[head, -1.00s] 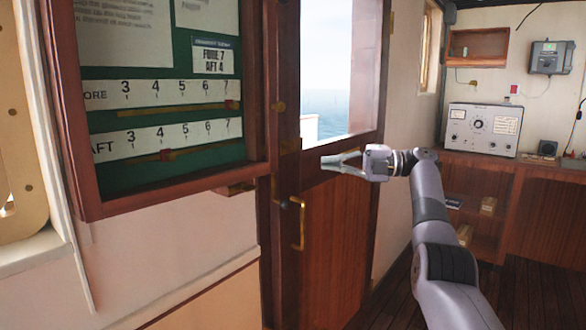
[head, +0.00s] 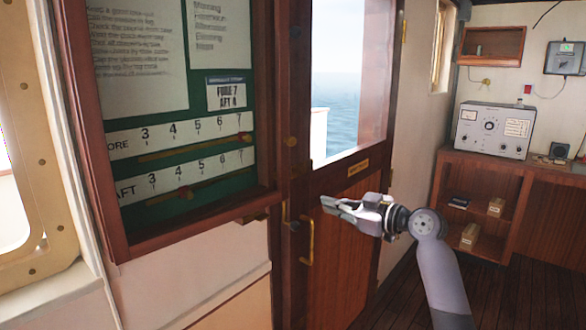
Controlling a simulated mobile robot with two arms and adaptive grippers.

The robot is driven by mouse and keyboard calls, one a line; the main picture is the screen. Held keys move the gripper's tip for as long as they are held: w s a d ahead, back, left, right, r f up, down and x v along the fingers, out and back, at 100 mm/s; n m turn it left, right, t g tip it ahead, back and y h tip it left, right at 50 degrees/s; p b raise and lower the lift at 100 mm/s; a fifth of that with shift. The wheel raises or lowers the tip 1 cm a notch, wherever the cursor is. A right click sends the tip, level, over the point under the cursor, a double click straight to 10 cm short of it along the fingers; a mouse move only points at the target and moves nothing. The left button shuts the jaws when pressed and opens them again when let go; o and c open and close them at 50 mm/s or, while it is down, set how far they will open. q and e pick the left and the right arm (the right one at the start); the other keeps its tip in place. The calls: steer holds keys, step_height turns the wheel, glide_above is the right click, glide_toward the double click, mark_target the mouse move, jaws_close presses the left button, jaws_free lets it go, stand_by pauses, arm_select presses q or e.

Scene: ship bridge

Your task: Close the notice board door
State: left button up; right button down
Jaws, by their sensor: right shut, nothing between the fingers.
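The notice board (head: 225,130) fills the left of the head view. It is a green panel with white sheets and two number scales inside a reddish-brown wooden frame. I cannot make out clearly how far its door stands from the frame. My right gripper (head: 328,203) is shut and empty, to the right of the board and below its lower right corner. It is apart from the board, in front of the wooden cabin door (head: 345,255). My left gripper is out of view.
The cabin door has a window onto the sea and a brass handle (head: 307,240) left of my right gripper. A porthole frame (head: 45,225) is at far left. A shelf desk (head: 480,165) carrying a radio-like instrument (head: 493,130) stands at right. Dark floor at lower right is clear.

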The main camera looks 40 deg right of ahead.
steer(key=s+a+r+m+t+h+p, duration=0.1)
steer(key=s+a+r+m+p, duration=0.15)
steer(key=s+a+m, duration=0.2)
steer(key=p, duration=0.6)
glide_toward(285, 183)
steer(key=w, duration=0.2)
steer(key=w+a, duration=0.1)
steer(key=w, duration=0.2)
steer(key=shift+w+r, duration=0.1)
steer(key=shift+w, duration=0.25)
steer(key=shift+w+a, duration=0.15)
steer(key=shift+w, duration=0.55)
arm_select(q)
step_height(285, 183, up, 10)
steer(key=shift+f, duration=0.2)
arm_select(e)
steer(key=shift+f, duration=0.25)
